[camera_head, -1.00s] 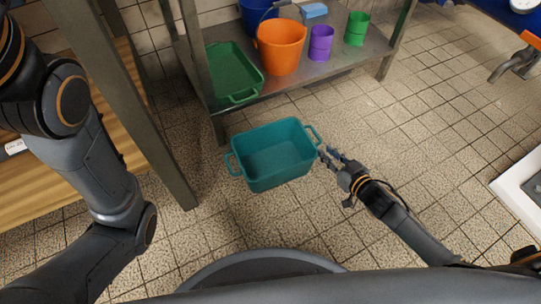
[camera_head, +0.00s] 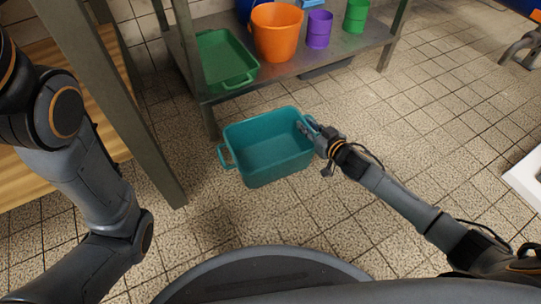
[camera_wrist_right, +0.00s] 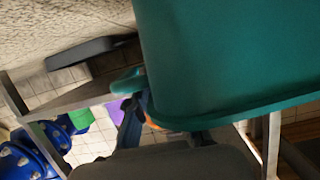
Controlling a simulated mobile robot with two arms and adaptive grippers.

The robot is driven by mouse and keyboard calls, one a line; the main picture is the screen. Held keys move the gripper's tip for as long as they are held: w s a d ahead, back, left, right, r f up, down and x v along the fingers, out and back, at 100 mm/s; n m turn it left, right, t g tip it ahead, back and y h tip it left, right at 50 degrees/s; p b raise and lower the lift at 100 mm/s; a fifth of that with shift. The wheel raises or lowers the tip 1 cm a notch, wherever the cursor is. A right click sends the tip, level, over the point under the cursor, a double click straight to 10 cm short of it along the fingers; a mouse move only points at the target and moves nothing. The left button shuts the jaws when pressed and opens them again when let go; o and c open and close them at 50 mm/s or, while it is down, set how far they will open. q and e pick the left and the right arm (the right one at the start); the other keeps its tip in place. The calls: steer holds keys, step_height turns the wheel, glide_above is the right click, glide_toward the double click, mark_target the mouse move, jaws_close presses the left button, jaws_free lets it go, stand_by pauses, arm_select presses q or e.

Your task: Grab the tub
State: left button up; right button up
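The teal tub (camera_head: 268,165) is upright, low in front of the shelf, with a handle at each end and nothing seen inside. My right gripper (camera_head: 306,128) is at the tub's right end, its fingers overlapping the rim near the right handle. How far the fingers are closed is unclear. In the right wrist view the tub (camera_wrist_right: 235,60) fills the upper right, close to the camera, and a teal handle (camera_wrist_right: 127,82) sticks out beside a dark finger. My left arm is at the left of the head view; its gripper is out of frame.
A metal shelf (camera_head: 290,68) behind holds a green tub (camera_head: 222,60), an orange bucket (camera_head: 276,35), a purple container (camera_head: 318,30) and a green one (camera_head: 356,16). A table leg (camera_head: 115,105) stands left of the teal tub.

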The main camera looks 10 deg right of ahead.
steer(key=shift+w, duration=0.15)
jaws_close()
steer(key=shift+a, duration=0.1)
steer(key=shift+r, duration=0.1)
